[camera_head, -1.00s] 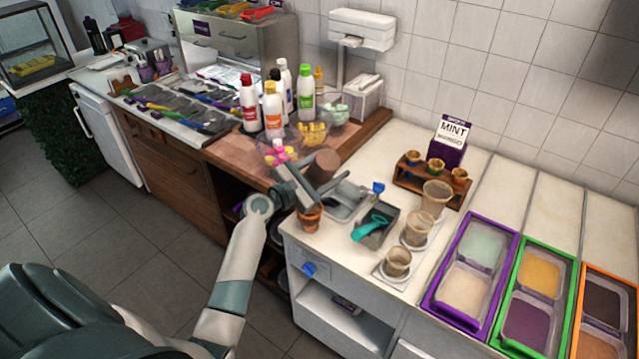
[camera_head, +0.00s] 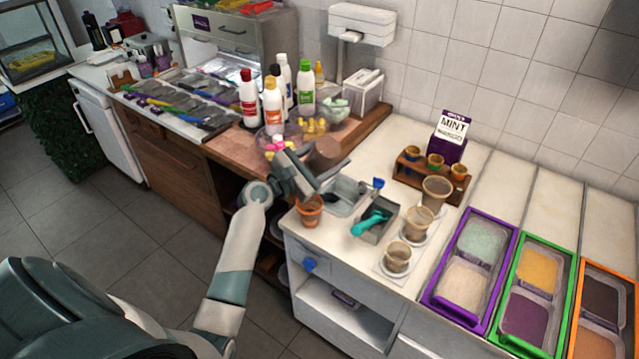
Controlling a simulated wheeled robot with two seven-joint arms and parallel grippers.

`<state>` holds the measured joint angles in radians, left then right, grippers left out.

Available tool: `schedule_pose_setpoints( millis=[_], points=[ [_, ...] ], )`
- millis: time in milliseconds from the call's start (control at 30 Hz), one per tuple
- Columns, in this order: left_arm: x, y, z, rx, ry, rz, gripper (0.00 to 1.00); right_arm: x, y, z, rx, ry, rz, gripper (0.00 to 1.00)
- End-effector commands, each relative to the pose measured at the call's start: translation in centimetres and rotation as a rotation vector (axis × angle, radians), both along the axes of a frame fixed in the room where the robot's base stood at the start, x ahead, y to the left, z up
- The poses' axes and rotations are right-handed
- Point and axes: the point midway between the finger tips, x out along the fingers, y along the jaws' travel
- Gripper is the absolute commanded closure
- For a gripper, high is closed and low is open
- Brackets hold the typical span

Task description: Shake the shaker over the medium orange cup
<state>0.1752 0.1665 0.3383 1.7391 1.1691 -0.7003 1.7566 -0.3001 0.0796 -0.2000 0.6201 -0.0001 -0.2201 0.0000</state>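The orange cup (camera_head: 309,212) stands upright on the white counter near its left front corner. A brown cylindrical shaker (camera_head: 326,152) is held in my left gripper (camera_head: 322,172), above and slightly behind the cup in the picture. The fingers cover the lower part of the shaker, so its full shape and exact tilt are hidden. The cup's rim shows just below the gripper. I cannot see any topping falling or inside the cup. My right gripper is not in view.
A grey tray with a teal scoop (camera_head: 372,221) and several beige cups (camera_head: 397,257) stand right of the orange cup. Bottles (camera_head: 272,105) and topping bowls (camera_head: 283,136) stand behind on the wooden counter. Framed topping tubs (camera_head: 466,275) fill the right.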

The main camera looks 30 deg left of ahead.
Motion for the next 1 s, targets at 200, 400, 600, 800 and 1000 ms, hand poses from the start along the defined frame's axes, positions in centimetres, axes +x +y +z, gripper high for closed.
schedule_pose_setpoints(
  millis=[200, 400, 600, 800, 1000],
  points=[
    [0.0, 0.0, -0.2, 0.000, -0.001, 0.000, 0.78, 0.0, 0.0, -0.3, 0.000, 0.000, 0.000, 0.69],
    [0.0, 0.0, -3.0, -0.001, -0.001, 0.000, 0.78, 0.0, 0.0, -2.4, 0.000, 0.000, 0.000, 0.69],
    [0.0, 0.0, -6.7, -0.001, -0.001, 0.000, 0.78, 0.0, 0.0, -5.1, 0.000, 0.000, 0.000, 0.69],
    [0.0, 0.0, -8.0, -0.001, -0.002, 0.000, 0.78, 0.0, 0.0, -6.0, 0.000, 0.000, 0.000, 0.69],
    [0.0, 0.0, -7.9, -0.001, -0.002, 0.000, 0.78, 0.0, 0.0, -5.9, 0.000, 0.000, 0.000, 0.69]
  ],
)
